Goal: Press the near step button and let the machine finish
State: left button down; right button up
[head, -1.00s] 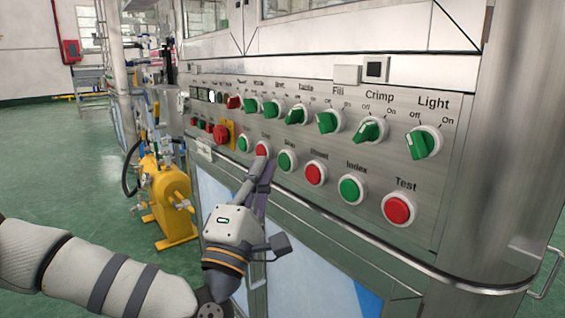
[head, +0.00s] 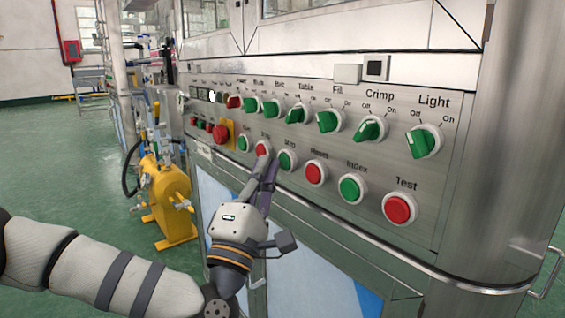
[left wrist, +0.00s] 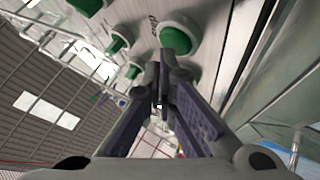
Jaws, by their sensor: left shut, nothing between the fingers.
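The step button (head: 287,160) is a green push button in a pale ring on the lower row of the machine's panel (head: 440,225). My left gripper (head: 270,165) is shut and empty, its tips just left of this button and below the red button (head: 263,148) beside it. In the left wrist view, the shut fingertips (left wrist: 160,82) lie just below a green button (left wrist: 177,38), seemingly the step button. I cannot tell whether the tips touch it. My right gripper is not in view.
The lower row also has a green button (head: 244,143), a red reset button (head: 316,173), a green index button (head: 351,188) and a red test button (head: 398,208). Green selector knobs sit above. A metal rail (head: 400,268) runs below. A yellow tank (head: 170,195) stands left.

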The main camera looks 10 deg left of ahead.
pick_arm(q)
jog(key=shift+w+d, duration=0.25)
jog(key=shift+w, duration=0.05)
dwell(0.5)
dwell(0.4)
jog(key=shift+s+a+p, duration=0.3)
jog(key=shift+s+a, duration=0.2)
jog(key=shift+s, duration=0.15)
jog(key=s+a+p, duration=0.1)
jog(key=s, duration=0.1)
jog(key=s+a+p, duration=0.1)
jog(key=s+a, duration=0.1)
dwell(0.7)
